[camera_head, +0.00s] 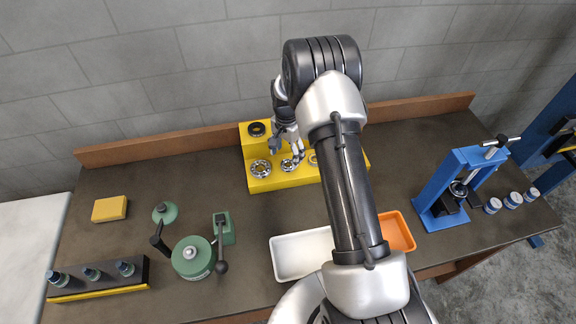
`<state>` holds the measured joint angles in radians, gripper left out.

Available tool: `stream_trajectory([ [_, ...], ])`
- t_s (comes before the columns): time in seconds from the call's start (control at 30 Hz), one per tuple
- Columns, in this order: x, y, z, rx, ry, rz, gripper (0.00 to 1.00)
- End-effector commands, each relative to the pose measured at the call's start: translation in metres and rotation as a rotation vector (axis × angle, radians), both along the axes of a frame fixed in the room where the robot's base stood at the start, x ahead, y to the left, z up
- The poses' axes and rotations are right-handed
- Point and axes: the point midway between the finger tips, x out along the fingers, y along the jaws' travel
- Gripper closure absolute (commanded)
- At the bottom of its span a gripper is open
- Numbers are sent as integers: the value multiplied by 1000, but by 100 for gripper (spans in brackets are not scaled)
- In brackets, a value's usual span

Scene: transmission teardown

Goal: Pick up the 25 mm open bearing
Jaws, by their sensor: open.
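A yellow stepped rack (259,185) stands at the back middle of the bench and holds several bearings. In its front row are an open bearing at the left (261,168), a smaller open bearing in the middle (288,165) and another at the right (313,159), partly hidden by my arm. A dark bearing (257,129) sits on the upper step at the left. I cannot read sizes, so which one is 25 mm is unclear. My gripper (287,153) is open, low over the rack, close to the middle front bearing. Contact with it cannot be told.
A white tray (284,259) and an orange tray (399,229) lie in front, partly behind my arm. A blue press (436,185) stands right, green tools (192,258) left. A yellow block (110,209) lies far left.

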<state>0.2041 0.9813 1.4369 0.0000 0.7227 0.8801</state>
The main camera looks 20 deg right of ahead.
Motion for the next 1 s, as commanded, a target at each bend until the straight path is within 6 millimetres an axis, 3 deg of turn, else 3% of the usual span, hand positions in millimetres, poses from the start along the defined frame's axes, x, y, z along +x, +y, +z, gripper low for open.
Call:
stream_trajectory([
  [0.3,1,-5,-44,1,3,0,34],
  [0.63,2,-5,-49,0,0,0,35],
  [1.0,2,-5,-49,0,0,0,59],
])
